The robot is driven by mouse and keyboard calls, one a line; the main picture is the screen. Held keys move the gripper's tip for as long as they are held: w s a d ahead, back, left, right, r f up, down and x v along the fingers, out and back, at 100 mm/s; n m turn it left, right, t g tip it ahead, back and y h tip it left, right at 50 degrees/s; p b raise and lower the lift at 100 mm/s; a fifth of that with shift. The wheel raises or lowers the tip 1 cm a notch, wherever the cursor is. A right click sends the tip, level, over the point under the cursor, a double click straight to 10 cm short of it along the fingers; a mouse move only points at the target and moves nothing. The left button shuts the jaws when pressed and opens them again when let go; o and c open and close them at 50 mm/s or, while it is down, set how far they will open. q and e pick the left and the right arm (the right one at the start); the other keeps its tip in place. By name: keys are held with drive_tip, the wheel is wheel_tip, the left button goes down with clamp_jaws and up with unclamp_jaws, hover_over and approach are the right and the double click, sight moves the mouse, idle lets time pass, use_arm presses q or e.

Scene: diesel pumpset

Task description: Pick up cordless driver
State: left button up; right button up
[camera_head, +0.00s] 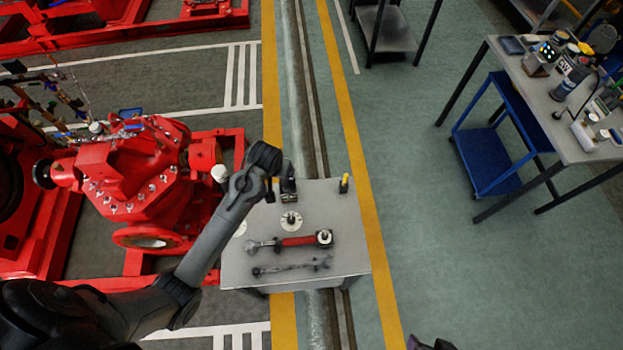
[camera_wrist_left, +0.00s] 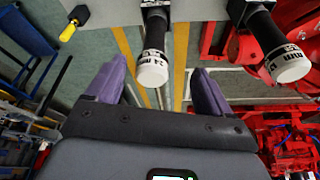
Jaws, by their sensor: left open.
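A black cordless driver with a white cap marked 24 mm (camera_wrist_left: 153,62) is in the left wrist view, ahead of and between my purple fingers. In the head view a black driver (camera_head: 288,182) stands at the back edge of the small grey table, partly beside my wrist. A second driver, its white cap marked 17 mm (camera_wrist_left: 287,62), is to the right in the wrist view. A white cap (camera_head: 219,173) shows left of my arm in the head view. My left gripper (camera_wrist_left: 158,80) is open and empty. A purple-dark part of my right gripper (camera_head: 430,343) shows at the bottom edge.
The grey table (camera_head: 347,258) also holds a red-handled wrench (camera_head: 298,241), a grey wrench (camera_head: 290,267), a round disc (camera_head: 291,221) and a yellow-handled tool (camera_head: 344,183). A red pump (camera_head: 135,170) stands close left. Open floor lies right, before a cluttered workbench (camera_head: 543,100).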

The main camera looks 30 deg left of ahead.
use_arm(q)
drive_tip(key=w+r, duration=0.2)
hover_over(287, 182)
drive_tip(key=shift+t, duration=0.3)
drive_tip(key=f, duration=0.2)
drive_tip(key=a+f, duration=0.1)
drive_tip(key=f, duration=0.1)
drive_tip(key=shift+w+f, duration=0.2)
drive_tip(key=shift+p+x, duration=0.45)
drive_tip(key=shift+x, duration=2.25)
drive_tip(key=shift+s, duration=0.1)
drive_tip(key=shift+c, duration=0.4)
drive_tip(key=c, duration=1.4)
